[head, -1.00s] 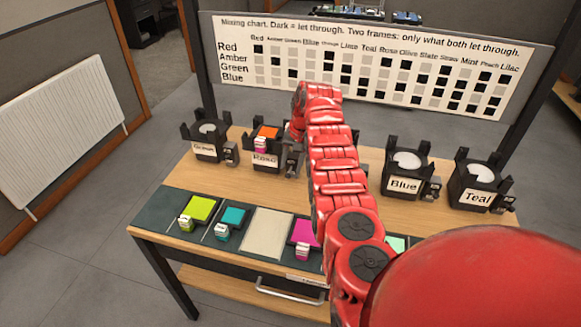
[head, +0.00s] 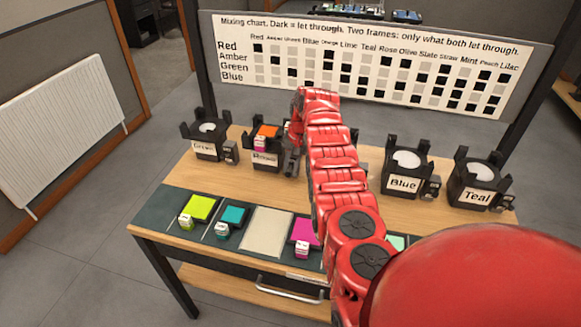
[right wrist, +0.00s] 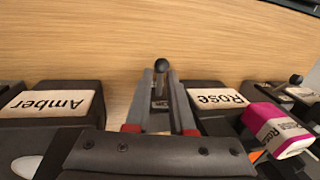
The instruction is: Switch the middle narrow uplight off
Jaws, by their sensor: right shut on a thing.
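The Rose uplight (head: 264,160) is a black labelled box on the bench, with an orange frame and a magenta tag on top. Its label (right wrist: 216,99) also shows in the right wrist view, right of my gripper. My right gripper (right wrist: 160,100) is shut on a thin switch lever with a black ball tip (right wrist: 160,66), between the Rose and Amber boxes. In the head view my right gripper (head: 291,162) is beside the Rose box, on its right. The Amber uplight (right wrist: 48,102) is mostly hidden behind my arm in the head view. My left gripper is not in view.
The Green uplight (head: 206,142) stands left, the Blue (head: 403,178) and Teal (head: 477,188) ones right, each with a side switch box. Coloured frames, such as the lime one (head: 200,207), lie along the front. A mixing chart (head: 370,62) stands behind.

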